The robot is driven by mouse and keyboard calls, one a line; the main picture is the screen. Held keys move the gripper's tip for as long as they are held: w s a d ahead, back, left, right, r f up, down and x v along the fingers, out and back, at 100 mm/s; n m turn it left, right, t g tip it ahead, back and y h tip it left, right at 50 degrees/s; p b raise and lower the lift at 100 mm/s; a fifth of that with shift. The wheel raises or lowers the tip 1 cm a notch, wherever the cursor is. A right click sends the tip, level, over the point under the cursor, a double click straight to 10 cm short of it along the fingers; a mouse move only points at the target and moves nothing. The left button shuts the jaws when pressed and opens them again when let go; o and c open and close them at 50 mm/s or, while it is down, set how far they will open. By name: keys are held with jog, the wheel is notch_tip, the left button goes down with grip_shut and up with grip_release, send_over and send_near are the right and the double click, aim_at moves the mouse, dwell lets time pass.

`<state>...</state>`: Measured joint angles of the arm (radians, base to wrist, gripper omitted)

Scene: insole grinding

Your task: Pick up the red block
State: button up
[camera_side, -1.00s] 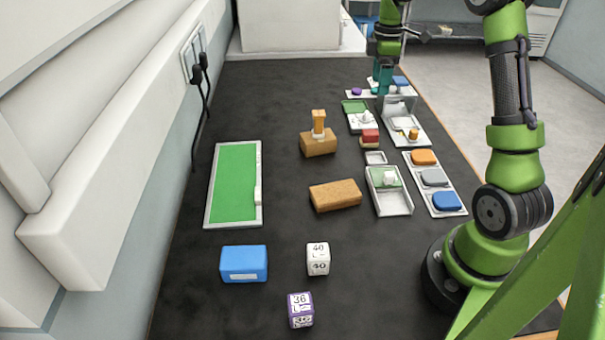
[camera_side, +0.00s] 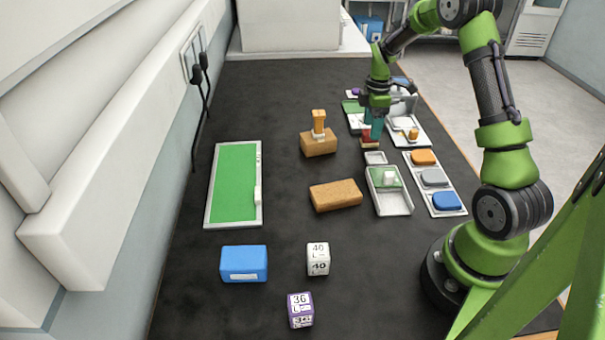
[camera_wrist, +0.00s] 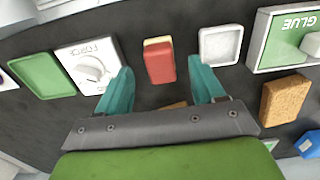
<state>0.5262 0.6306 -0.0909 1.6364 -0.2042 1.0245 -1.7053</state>
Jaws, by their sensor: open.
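The red block (camera_wrist: 161,67), with a pale tan strip along one edge, lies on the black table. In the wrist view it sits between and a little beyond the two teal fingertips of my gripper (camera_wrist: 160,80), which are spread apart and empty. In the side view my gripper (camera_side: 373,130) is low at the far right part of the table, right at the red block (camera_side: 368,142), and partly covers it. I cannot tell from this view how far the fingertips are above the table.
A white FORCE dial (camera_wrist: 90,70) and a green panel (camera_wrist: 40,76) are left of the block in the wrist view. A small white tray (camera_wrist: 220,45) and the GLUE box (camera_wrist: 259,40) are on the right. A cork block (camera_wrist: 286,98) lies nearby.

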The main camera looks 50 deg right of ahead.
notch_tip(320, 180, down, 4)
jog(key=shift+a+r, duration=0.1)
jog(key=shift+r, duration=0.15)
jog(key=c, duration=1.1)
